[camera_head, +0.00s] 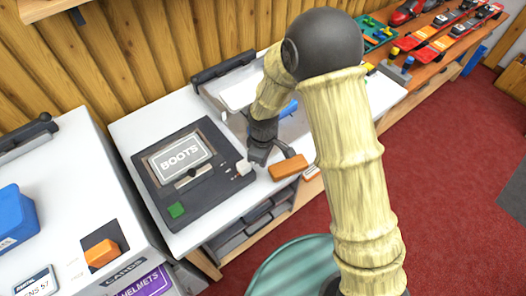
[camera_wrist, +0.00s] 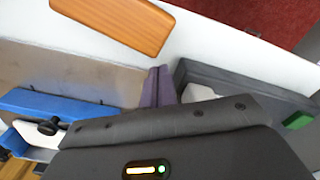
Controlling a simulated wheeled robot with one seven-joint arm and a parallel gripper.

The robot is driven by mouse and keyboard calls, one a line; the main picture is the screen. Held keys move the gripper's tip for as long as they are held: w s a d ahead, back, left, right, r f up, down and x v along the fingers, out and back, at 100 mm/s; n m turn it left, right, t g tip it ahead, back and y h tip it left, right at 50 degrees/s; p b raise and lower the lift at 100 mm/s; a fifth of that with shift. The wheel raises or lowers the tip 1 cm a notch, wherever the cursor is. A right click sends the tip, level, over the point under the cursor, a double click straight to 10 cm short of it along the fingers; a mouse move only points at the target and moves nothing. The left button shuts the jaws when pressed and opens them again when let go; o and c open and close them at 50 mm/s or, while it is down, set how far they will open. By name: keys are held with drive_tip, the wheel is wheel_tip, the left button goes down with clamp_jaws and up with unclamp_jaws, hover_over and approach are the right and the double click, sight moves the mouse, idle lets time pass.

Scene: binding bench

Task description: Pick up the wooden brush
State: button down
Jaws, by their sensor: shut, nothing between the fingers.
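The wooden brush (camera_head: 288,167) is an orange-brown block lying on the front edge of the white bench, right of the dark BOOTS device. In the wrist view the brush (camera_wrist: 122,22) shows at the top, with its smooth wooden upper face towards me. Any bristles are hidden. My gripper (camera_head: 259,156) is just left of the brush in the head view. In the wrist view its fingertips (camera_wrist: 158,88) are together and empty, apart from the brush. My arm covers part of the bench behind.
The BOOTS device (camera_head: 185,170) has a green button and stands close to my gripper. A blue thing (camera_wrist: 58,106) lies beside a grey plate in the wrist view. A white cabinet (camera_head: 75,165) is at left. Red floor (camera_head: 445,130) is open at right.

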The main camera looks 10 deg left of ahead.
sight(268, 167)
drive_tip(key=shift+f, duration=1.9)
drive_tip(key=shift+s+d, duration=0.15)
drive_tip(key=shift+d, duration=0.65)
drive_tip(key=shift+r, duration=0.15)
wheel_tip(268, 167, up, 9)
drive_tip(key=p, duration=0.7)
drive_tip(key=shift+a, duration=0.1)
drive_tip(key=shift+r+p, duration=0.35)
drive_tip(key=shift+p, duration=0.1)
